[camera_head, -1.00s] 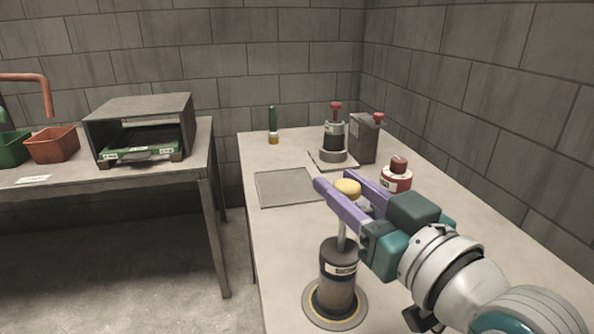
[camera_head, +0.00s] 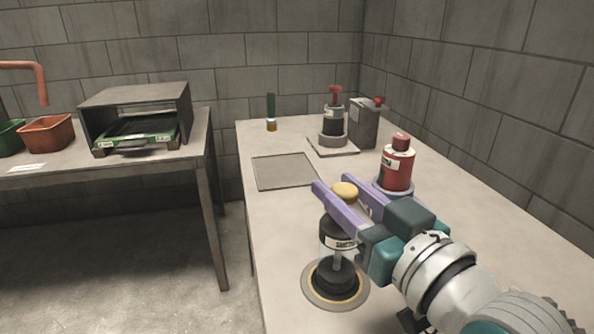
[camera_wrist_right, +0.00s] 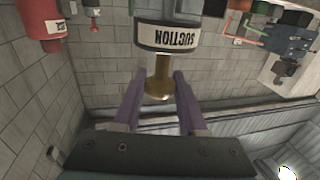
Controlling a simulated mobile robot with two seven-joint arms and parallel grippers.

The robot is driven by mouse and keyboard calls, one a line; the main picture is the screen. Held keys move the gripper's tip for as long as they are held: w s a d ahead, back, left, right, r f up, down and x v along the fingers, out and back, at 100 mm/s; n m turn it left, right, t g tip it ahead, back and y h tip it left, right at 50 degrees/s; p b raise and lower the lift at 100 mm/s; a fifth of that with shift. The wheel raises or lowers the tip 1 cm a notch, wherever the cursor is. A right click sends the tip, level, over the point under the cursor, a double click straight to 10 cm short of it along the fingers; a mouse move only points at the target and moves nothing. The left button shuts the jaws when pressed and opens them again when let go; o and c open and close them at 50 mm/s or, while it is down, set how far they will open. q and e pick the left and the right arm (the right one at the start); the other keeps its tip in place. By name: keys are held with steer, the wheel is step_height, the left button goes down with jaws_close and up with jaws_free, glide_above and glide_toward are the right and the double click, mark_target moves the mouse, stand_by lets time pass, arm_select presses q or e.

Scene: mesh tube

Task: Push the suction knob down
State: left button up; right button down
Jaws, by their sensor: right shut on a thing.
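The suction device stands on the table near the front, with a black upper housing (camera_head: 338,229) labelled SUCTION, a clear lower section and a dark piston inside on a round base (camera_head: 312,286). Its yellow knob (camera_head: 345,190) sits just above the housing. My right gripper (camera_head: 345,187) is shut on the knob, a purple finger on each side. The wrist view shows, upside down, the knob (camera_wrist_right: 160,80) between the fingers (camera_wrist_right: 158,92) and the labelled housing (camera_wrist_right: 167,38) beyond. My left gripper is not in view.
A red bottle-like device (camera_head: 397,170) stands close behind my right gripper. A black device with a red knob (camera_head: 333,122) and a grey box (camera_head: 365,124) stand farther back.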

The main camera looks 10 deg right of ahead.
steer(key=c, duration=0.8)
jaws_free()
steer(key=shift+s+f, duration=0.1)
steer(key=shift+f, duration=0.3)
steer(key=o, duration=0.3)
steer(key=shift+r, duration=0.15)
steer(key=shift+o, duration=0.2)
steer(key=p+v, duration=0.1)
steer(key=v, duration=0.9)
steer(key=shift+r, duration=0.15)
